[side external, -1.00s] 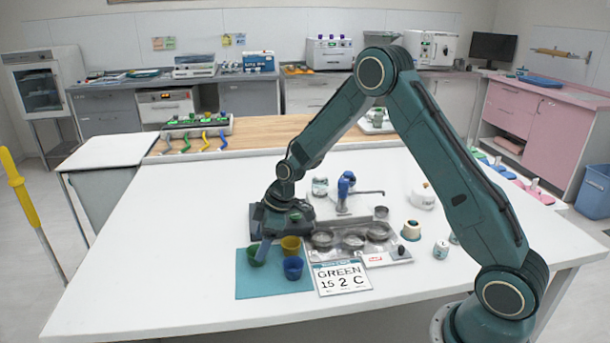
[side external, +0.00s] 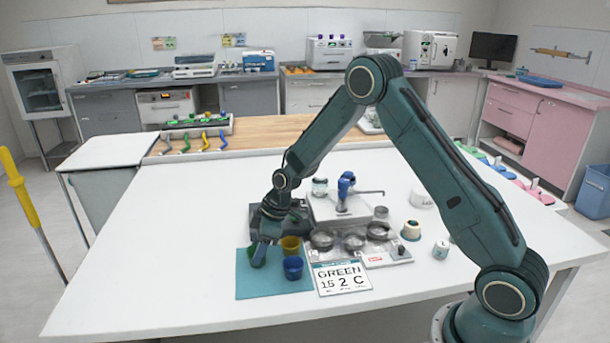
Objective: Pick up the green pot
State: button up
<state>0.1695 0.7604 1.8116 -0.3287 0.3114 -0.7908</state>
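The green pot (side external: 250,253) sits at the left of the back part of a teal mat (side external: 262,287), mostly hidden by my gripper; only a sliver of green shows. My gripper (side external: 258,256) points down at the pot, with one finger in front of it. Whether it touches the pot, and whether its fingers are open or closed on it, cannot be told. A yellow pot (side external: 291,246) and a blue pot (side external: 293,268) stand to the right on the same mat, close to the gripper.
A white card (side external: 341,278) reading "GREEN 15 2 C" lies right of the mat. Behind it are metal bowls (side external: 354,241) on a tray, a blue-topped device (side external: 345,188) and small jars (side external: 441,249). The left side of the white table (side external: 160,250) is clear.

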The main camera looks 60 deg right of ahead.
jog(key=shift+c, duration=0.5)
jog(key=shift+r, duration=0.15)
notch_tip(320, 180, up, 20)
dwell(0.5)
dwell(0.5)
jog(key=s+d+f, duration=0.6)
jog(key=s+d, duration=0.2)
jog(key=d, duration=0.2)
jog(key=s+d+f, duration=0.6)
jog(key=s+d, duration=0.3)
jog(key=d, duration=0.2)
jog(key=shift+f, duration=0.35)
jog(key=shift+f, duration=0.2)
